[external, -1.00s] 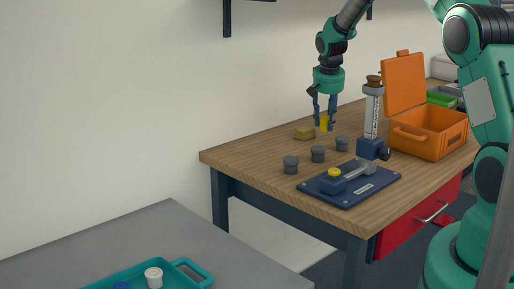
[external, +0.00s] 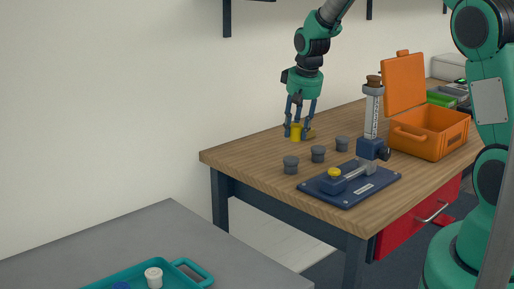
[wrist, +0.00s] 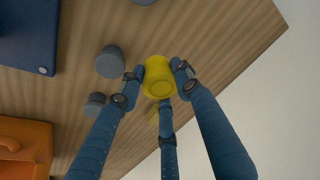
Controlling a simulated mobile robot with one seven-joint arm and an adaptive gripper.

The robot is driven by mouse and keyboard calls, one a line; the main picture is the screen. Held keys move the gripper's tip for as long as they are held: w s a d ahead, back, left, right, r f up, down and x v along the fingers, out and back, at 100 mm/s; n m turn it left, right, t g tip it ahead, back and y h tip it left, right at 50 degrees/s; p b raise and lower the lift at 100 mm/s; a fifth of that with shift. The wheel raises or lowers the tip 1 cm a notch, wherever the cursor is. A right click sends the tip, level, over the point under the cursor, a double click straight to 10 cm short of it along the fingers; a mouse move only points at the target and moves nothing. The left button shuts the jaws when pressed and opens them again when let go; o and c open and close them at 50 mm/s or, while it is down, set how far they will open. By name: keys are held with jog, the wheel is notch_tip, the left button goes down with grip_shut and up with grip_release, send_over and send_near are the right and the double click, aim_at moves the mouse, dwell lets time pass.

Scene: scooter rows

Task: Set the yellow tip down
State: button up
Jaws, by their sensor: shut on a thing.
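The yellow tip (external: 296,132) is a short yellow cylinder held between the fingers of my gripper (external: 298,128) over the back left part of the wooden table. It also shows in the wrist view (wrist: 158,78), with the blue fingers of my gripper (wrist: 158,82) closed around it. The tip looks upright and close to the tabletop; whether it touches the wood I cannot tell. A yellowish block (external: 310,134) lies just behind the fingers, partly hidden by them.
A navy plate with a post fixture (external: 370,188) and an open orange case (external: 428,135) are farther right. The wooden table's left corner (external: 222,158) is bare.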

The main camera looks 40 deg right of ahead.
jog(key=s+a+n, duration=0.2)
jog(key=s+a, duration=0.1)
jog(key=a, duration=0.6)
jog(key=w+d+f+m+p, duration=0.1)
jog(key=w+m, duration=0.1)
jog(key=w, duration=0.2)
jog(key=w+d+m+p, duration=0.1)
jog(key=w+d+m, duration=0.1)
jog(key=w, duration=0.2)
jog(key=w+d+f+m+g+h+p, duration=0.1)
jog(key=w+m, duration=0.1)
jog(key=w, duration=0.2)
jog(key=shift+w+d+f, duration=0.2)
jog(key=shift+w+f, duration=0.1)
jog(key=shift+w+d+f+m, duration=0.25)
jog(key=shift+w+m, duration=0.1)
jog(key=shift+m, duration=0.15)
jog(key=shift+r, duration=0.1)
jog(key=shift+s+a+x, duration=0.1)
jog(key=shift+x, duration=0.65)
jog(key=shift+s+a+x, duration=0.15)
jog(key=shift+x, duration=0.55)
jog(key=shift+f, duration=0.25)
